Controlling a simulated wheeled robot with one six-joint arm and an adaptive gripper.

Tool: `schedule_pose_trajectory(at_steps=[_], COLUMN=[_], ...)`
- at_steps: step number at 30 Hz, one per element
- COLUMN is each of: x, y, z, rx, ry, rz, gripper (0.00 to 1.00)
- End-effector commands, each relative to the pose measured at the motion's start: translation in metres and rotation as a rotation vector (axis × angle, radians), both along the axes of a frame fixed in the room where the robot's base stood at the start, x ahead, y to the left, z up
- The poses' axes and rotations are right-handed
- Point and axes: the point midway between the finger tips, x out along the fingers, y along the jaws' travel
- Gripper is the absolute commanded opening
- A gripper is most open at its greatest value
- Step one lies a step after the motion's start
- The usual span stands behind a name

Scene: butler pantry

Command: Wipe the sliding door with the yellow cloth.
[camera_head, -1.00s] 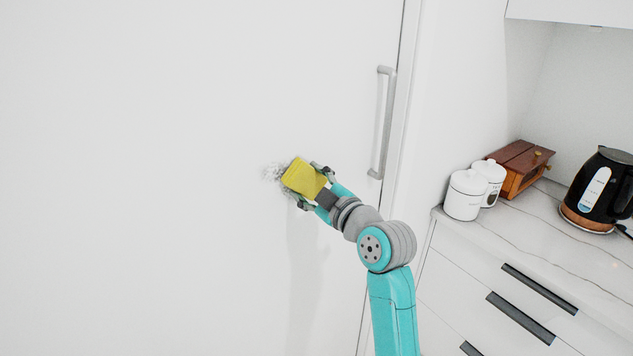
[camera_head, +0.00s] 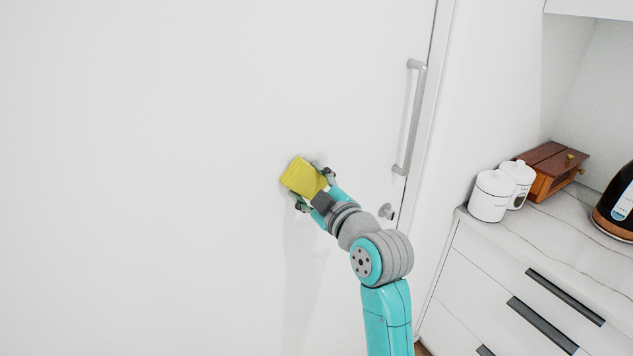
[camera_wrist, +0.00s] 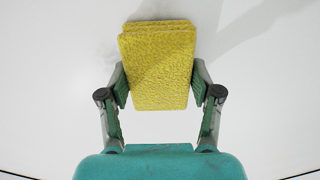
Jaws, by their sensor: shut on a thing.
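The white sliding door (camera_head: 150,180) fills the left and middle of the head view, with a grey vertical handle (camera_head: 411,118) near its right edge. My gripper (camera_head: 314,188) is shut on the folded yellow cloth (camera_head: 300,177) and holds it at the door's surface. In the wrist view the cloth (camera_wrist: 158,65) sits between both fingers (camera_wrist: 160,95), with the white door behind it. The cloth looks to be against the door, but I cannot tell how firmly.
A counter (camera_head: 560,225) with drawers stands to the right. On it are two white canisters (camera_head: 490,197), a brown wooden box (camera_head: 552,168) and a black kettle (camera_head: 618,208), cut off by the picture edge. A round grey knob (camera_head: 387,212) shows below the handle. The door's left side is clear.

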Motion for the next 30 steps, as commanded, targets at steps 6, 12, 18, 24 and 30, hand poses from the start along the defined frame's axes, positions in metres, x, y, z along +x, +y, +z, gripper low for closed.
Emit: schedule_pose_trajectory(at_steps=[6,12,18,24,30], x=[-0.005,-0.014,-0.022,-0.024,-0.022], y=[0.008,0.02,0.031,0.033,0.034], z=[-0.001,0.0,0.0,0.003,0.014], rx=[0.0,0.0,0.0,0.0,0.0], ry=[0.001,0.001,0.0,-0.001,-0.002], rz=[0.002,0.002,0.001,0.001,0.0], gripper=[0.36,0.36,0.36,0.36,0.36])
